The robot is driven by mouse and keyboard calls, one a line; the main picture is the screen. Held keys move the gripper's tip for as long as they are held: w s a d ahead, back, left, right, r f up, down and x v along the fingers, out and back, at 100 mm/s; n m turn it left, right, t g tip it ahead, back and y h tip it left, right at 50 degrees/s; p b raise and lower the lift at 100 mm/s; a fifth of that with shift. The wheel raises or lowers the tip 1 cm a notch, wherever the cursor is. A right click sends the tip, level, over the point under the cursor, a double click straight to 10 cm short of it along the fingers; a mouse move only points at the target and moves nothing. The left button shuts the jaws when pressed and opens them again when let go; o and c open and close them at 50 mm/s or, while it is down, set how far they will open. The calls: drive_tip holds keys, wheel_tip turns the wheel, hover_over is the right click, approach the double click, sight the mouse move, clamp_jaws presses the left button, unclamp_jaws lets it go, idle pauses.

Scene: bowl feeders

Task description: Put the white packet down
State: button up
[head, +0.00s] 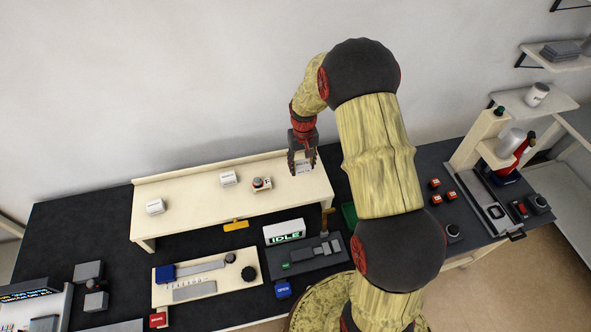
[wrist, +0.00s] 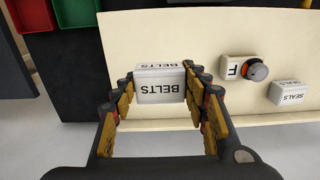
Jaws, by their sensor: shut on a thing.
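My gripper (head: 302,160) is over the right end of the raised cream shelf (head: 195,208). It is shut on a white packet (wrist: 158,92) lettered BELTS, with a finger on each side of it. In the head view the packet (head: 303,168) shows only partly below the fingers. The wrist view shows the cream shelf (wrist: 190,35) around the packet. I cannot tell whether its underside touches the shelf or is just above it.
A small block with an orange-rimmed dark knob (wrist: 258,70) and a white SEALS packet (wrist: 287,94) stand nearby on the shelf. Another white packet (head: 155,206) is at the shelf's left. Green and red bins (wrist: 75,12) lie beyond its edge. Bare shelf surrounds the held packet.

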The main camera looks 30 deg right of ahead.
drive_tip(key=w+f, duration=0.2)
drive_tip(key=f, duration=0.1)
drive_tip(key=w+f, duration=0.1)
drive_tip(key=shift+w+a+f, duration=0.3)
drive_tip(key=shift+a, duration=0.05)
drive_tip(key=shift+w+f+p, duration=0.15)
drive_tip(key=shift+f+p, duration=0.5)
drive_tip(key=shift+f, duration=0.9)
drive_tip(key=shift+f, duration=0.1)
drive_tip(key=o, duration=1.2)
drive_tip(key=shift+o, duration=0.2)
